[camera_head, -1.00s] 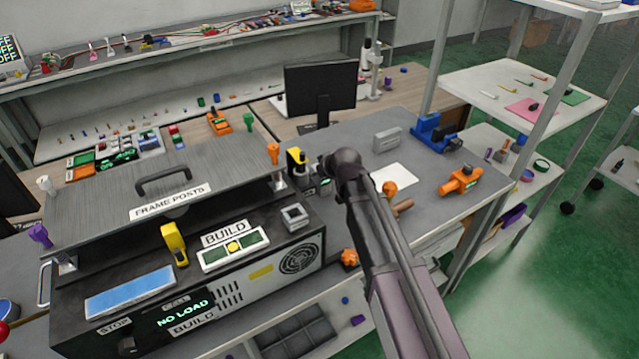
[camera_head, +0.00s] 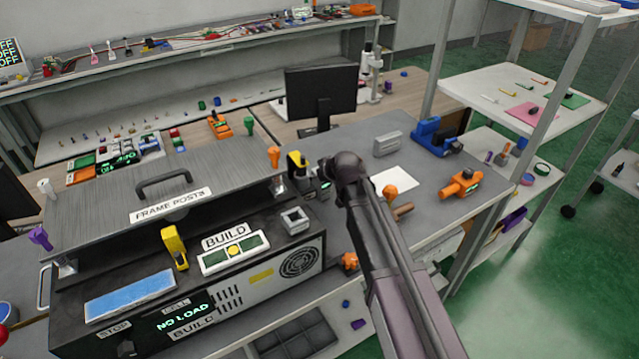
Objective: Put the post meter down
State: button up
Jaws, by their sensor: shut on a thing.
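My gripper (camera_head: 312,175) is at the end of the dark arm, beyond the right rear corner of the build machine and close to the grey bench top. It is small and partly hidden by its own wrist. It is shut on what looks like the post meter (camera_head: 296,161), a small yellow and black piece at its fingers. A dark part with a small green-lit display shows just beside the fingers. I cannot tell whether the meter touches the bench.
The build machine (camera_head: 262,268) stands at left, with an orange post (camera_head: 273,157) near its rear corner. A white sheet (camera_head: 394,180), a grey block (camera_head: 388,143), a blue vise (camera_head: 437,135) and an orange tool (camera_head: 460,185) lie on the bench to the right.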

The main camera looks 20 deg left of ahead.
jog(key=shift+r, duration=0.25)
notch_tip(320, 180, up, 10)
jog(key=p, duration=1)
jog(key=shift+f, duration=0.2)
dwell(0.5)
